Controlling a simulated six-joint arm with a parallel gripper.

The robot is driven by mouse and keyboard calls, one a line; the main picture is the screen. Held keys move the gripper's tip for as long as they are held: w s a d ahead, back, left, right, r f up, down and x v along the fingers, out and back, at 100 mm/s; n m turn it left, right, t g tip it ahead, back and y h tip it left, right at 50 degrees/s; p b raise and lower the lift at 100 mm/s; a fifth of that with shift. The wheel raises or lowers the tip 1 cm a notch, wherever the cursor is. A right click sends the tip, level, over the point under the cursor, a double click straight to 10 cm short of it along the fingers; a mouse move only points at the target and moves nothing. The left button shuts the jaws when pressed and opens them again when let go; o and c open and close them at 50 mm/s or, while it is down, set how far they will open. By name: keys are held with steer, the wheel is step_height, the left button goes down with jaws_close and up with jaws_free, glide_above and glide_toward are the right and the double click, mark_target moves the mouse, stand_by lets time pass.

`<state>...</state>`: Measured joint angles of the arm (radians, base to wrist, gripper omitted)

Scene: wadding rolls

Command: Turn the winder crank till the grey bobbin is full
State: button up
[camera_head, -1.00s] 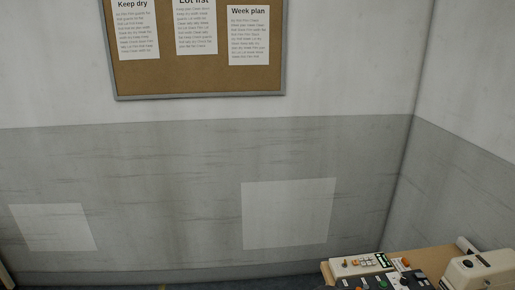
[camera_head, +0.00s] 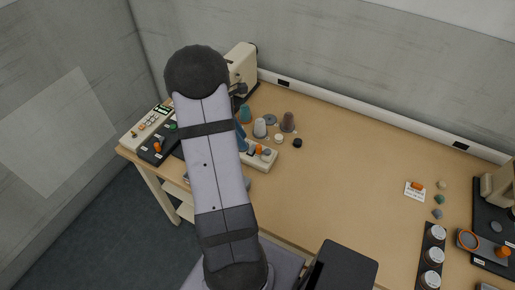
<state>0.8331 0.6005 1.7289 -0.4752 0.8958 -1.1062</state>
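No part is clearly marked as the winder. A small pale unit with an orange knob (camera_head: 259,149) sits at the table's left part, partly behind my arm. I cannot tell which knob is a crank handle. A pale grey spool-like piece (camera_head: 260,128) stands near the pale unit; whether it is the grey bobbin, and how full it is, I cannot tell. My gripper is not visible; my arm's links cover the left of the table.
The wooden table (camera_head: 350,165) has a wide clear middle. A beige machine (camera_head: 242,69) stands at the back left. A brown spool (camera_head: 288,122) and small discs lie near the pale unit. A control panel (camera_head: 148,125) is at the left end. A black rack of jars (camera_head: 433,257) stands front right.

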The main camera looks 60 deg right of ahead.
mark_target(257, 146)
steer(key=shift+s+d+f+p, duration=0.35)
steer(key=shift+s+d+f, duration=0.35)
steer(key=shift+f, duration=0.55)
steer(key=shift+s+d+f+p, duration=0.35)
steer(key=shift+s+d+f, duration=0.35)
steer(key=shift+f, duration=0.55)
steer(key=shift+s+d+f+p, duration=0.35)
steer(key=shift+s+d+f, duration=0.35)
steer(key=shift+f, duration=0.55)
jaws_close()
